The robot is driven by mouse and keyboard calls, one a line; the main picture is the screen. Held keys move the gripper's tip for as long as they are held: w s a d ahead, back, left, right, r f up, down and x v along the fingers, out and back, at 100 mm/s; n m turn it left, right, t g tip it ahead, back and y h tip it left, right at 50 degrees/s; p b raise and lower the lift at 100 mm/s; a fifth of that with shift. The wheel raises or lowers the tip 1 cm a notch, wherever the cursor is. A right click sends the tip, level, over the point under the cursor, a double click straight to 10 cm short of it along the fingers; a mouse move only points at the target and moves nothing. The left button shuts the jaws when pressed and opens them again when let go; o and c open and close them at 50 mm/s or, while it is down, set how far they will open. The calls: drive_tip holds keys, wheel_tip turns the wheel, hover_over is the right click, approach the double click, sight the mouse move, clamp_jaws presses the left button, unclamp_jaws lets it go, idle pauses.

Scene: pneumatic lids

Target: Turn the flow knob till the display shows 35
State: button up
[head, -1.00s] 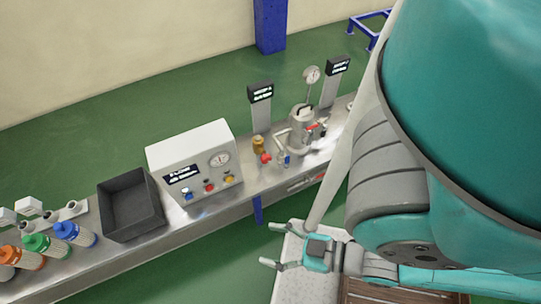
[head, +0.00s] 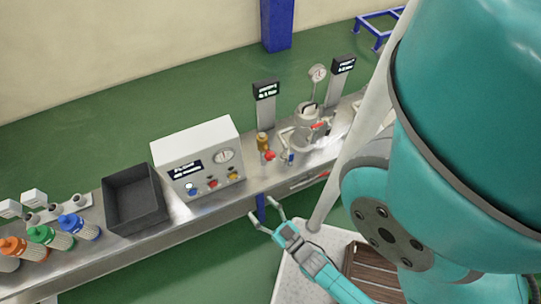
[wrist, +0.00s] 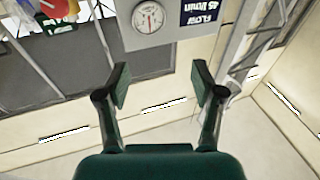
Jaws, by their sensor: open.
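The white control box (head: 215,143) stands on the metal bench. Its front carries a dark display (head: 185,170), a round gauge (head: 224,156) and a blue knob (head: 191,189), a red knob (head: 212,183) and a yellow knob (head: 233,176). Which is the flow knob cannot be told. In the wrist view the display (wrist: 201,10) is upside down and reads FLOW 45 l/min, beside the gauge (wrist: 148,17); the knobs are out of that view. My gripper (head: 262,206) is open and empty, in front of the bench edge, right of and apart from the box. Its open fingers show in the wrist view (wrist: 158,80).
A black tray (head: 134,205) and several coloured cylinders (head: 78,227) lie left of the box. A brass valve with a red handle (head: 265,147), a metal vessel (head: 308,138) and two display posts (head: 266,92) stand right.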

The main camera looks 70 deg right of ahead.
drive_tip(key=w+d+f+m+h, duration=0.15)
drive_tip(key=d+f+h, duration=0.25)
drive_tip(key=d, duration=0.5)
drive_tip(key=m+g+h, duration=0.3)
drive_tip(key=h, duration=0.1)
approach(271, 159)
drive_tip(key=x, duration=1.1)
drive_tip(key=shift+d, duration=0.15)
drive_tip(key=c, duration=1.2)
